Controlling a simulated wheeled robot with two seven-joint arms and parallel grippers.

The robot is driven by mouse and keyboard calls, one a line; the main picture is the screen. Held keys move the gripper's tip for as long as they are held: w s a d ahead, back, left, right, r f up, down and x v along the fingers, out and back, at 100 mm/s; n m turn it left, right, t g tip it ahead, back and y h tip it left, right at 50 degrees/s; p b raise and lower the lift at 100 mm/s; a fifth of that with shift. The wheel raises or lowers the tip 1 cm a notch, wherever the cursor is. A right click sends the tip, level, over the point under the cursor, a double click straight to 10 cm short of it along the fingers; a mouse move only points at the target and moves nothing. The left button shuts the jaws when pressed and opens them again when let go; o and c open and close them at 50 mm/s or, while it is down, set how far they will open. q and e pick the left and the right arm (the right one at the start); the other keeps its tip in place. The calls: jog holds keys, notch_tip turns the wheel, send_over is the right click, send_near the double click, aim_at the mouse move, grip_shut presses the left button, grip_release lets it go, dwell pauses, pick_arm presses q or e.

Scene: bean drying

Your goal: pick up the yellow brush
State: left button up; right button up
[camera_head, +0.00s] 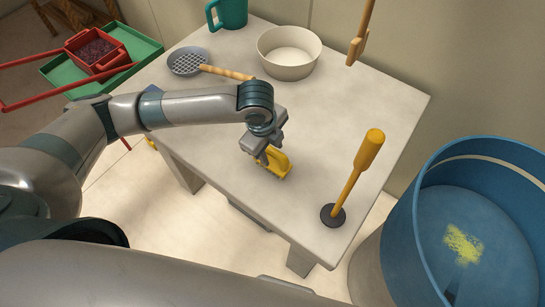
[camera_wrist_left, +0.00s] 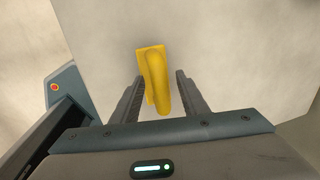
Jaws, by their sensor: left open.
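The yellow brush (camera_head: 277,164) lies on the pale table near its front edge, partly hidden by my left gripper in the head view. My left gripper (camera_head: 262,157) is right at the brush, pointing down at it. In the left wrist view, the brush (camera_wrist_left: 154,80) has a flat plate and a rounded handle. Its near part lies between the two spread fingers of the left gripper (camera_wrist_left: 157,92), with a gap visible on the right side. The left finger is very close to it; I cannot tell whether they touch. My right gripper is not in view.
On the table (camera_head: 225,150) stand a yellow-handled tool (camera_head: 358,172) on a dark round base, a white bowl (camera_head: 289,66), a strainer (camera_head: 188,66) and a green mug (camera_head: 229,13). A blue tub (camera_head: 420,215) stands at right. A red container (camera_head: 98,66) sits on a green tray (camera_head: 140,48) at left.

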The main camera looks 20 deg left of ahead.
pick_arm(q)
jog(key=shift+f, duration=0.1)
jog(key=shift+c, duration=0.5)
grip_shut()
jog(key=shift+r, duration=0.2)
jog(key=shift+r, duration=0.25)
notch_tip(320, 180, up, 3)
jog(key=shift+w+r+b, duration=0.1)
jog(key=shift+r+b, duration=0.05)
jog(key=shift+b, duration=0.7)
jog(key=d+r+b, duration=0.1)
jog(key=d+r, duration=0.2)
jog(key=d, duration=0.2)
jog(key=s+d+r+b, duration=0.1)
jog(key=d+r, duration=0.3)
jog(key=d, duration=0.2)
jog(key=shift+d, duration=0.3)
